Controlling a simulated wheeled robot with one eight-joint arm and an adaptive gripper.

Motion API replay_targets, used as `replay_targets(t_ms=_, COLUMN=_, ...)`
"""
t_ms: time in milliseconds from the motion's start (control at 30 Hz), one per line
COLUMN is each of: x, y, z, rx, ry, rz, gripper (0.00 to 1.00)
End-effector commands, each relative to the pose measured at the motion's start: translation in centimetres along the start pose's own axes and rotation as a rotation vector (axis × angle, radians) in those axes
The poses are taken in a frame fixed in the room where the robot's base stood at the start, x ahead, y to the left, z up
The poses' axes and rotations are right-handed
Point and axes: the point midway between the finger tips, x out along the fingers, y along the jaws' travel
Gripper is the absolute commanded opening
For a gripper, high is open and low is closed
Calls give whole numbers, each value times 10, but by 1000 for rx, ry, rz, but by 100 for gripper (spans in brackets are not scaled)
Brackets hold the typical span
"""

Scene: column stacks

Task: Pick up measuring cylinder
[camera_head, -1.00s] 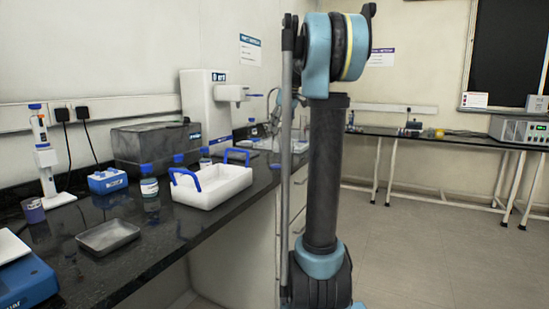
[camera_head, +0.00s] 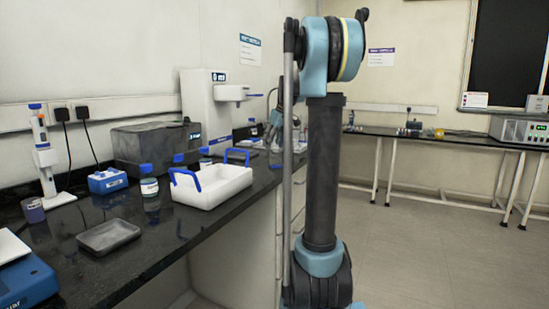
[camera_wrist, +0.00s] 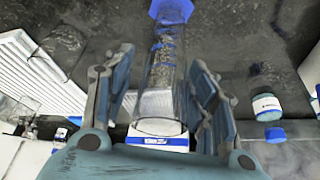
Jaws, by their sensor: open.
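The measuring cylinder (camera_wrist: 166,60) shows in the wrist view as a clear tube with a blue hexagonal base (camera_wrist: 172,10) at the top of the picture. My gripper (camera_wrist: 160,85) is open, with its fingers on either side of the clear tube. A gap shows on the left; on the right the finger is very close, and I cannot tell whether it touches. In the head view my own arm column hides much of this area, and I cannot make out the cylinder there.
In the wrist view, a blue-labelled white object (camera_wrist: 158,143) is beyond the tube's end, and a blue-capped bottle (camera_wrist: 266,106) is to the right. In the head view, a white tray with blue handles (camera_head: 212,187) and a grey dish (camera_head: 108,236) stand on the black bench.

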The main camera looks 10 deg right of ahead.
Motion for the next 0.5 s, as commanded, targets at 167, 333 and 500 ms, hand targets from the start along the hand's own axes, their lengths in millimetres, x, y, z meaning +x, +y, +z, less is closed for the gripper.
replay_targets(t_ms=167, x=0, y=0, z=0, rx=0, ry=0, rz=0, gripper=34)
replay_targets(t_ms=333, x=0, y=0, z=0, rx=0, ry=0, rz=0, gripper=0)
replay_targets(t_ms=500, x=0, y=0, z=0, rx=0, ry=0, rz=0, gripper=0)
